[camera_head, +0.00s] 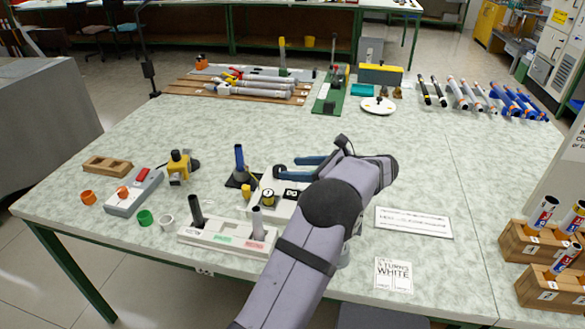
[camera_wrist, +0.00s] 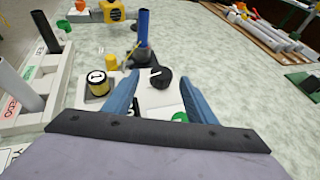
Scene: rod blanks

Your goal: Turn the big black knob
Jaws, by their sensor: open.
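The big black knob (camera_wrist: 160,77) is round with a white mark on it, and sits at the far edge of a white panel (camera_wrist: 160,97). In the head view the black knob (camera_head: 279,171) shows just left of my fingertips. My gripper (camera_head: 293,167) is open, with two blue fingers pointing left. In the wrist view my gripper (camera_wrist: 159,80) has one finger on either side of the knob, with gaps visible. I cannot tell whether the fingertips are level with it. My arm hides part of the panel in the head view.
A yellow-and-black knob marked 1 (camera_wrist: 97,82) is left of the black knob. A blue rod (camera_wrist: 143,30) stands upright in a black holder behind it. A white rack (camera_head: 225,236) with two upright rods is nearby. The table centre behind is clear.

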